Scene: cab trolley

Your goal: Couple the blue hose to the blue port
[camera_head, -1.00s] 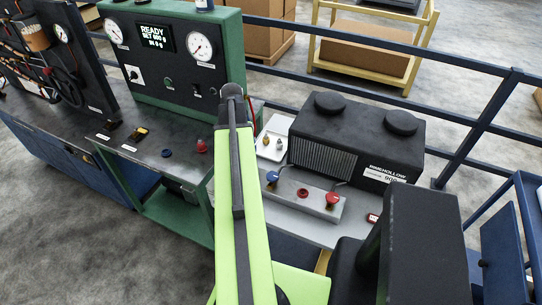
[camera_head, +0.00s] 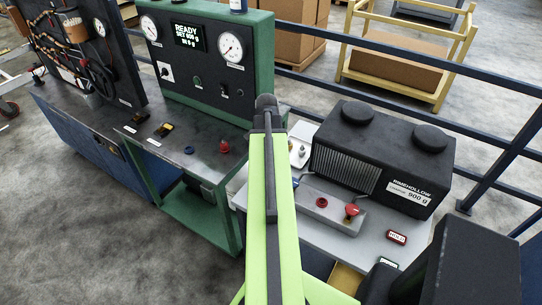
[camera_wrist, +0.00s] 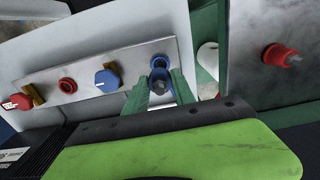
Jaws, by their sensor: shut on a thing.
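My gripper (camera_wrist: 160,88) is shut on a blue hose fitting (camera_wrist: 158,85) with a grey metal end, in the wrist view. It is at the grey port panel, over a blue ring that looks like the blue port (camera_wrist: 159,62). The two overlap, so I cannot tell whether the fitting is seated or just above it. To its left on the panel are a blue knob (camera_wrist: 107,80), a red ring port (camera_wrist: 67,85) and a red knob (camera_wrist: 17,102). In the head view my arm hides the gripper and the blue port.
A black ribbed unit (camera_head: 380,150) stands behind the port panel (camera_head: 330,218) on the trolley. The green bench left of my arm bears a blue ring (camera_head: 189,150) and a red fitting (camera_head: 224,147). A blue rail (camera_head: 400,75) runs behind.

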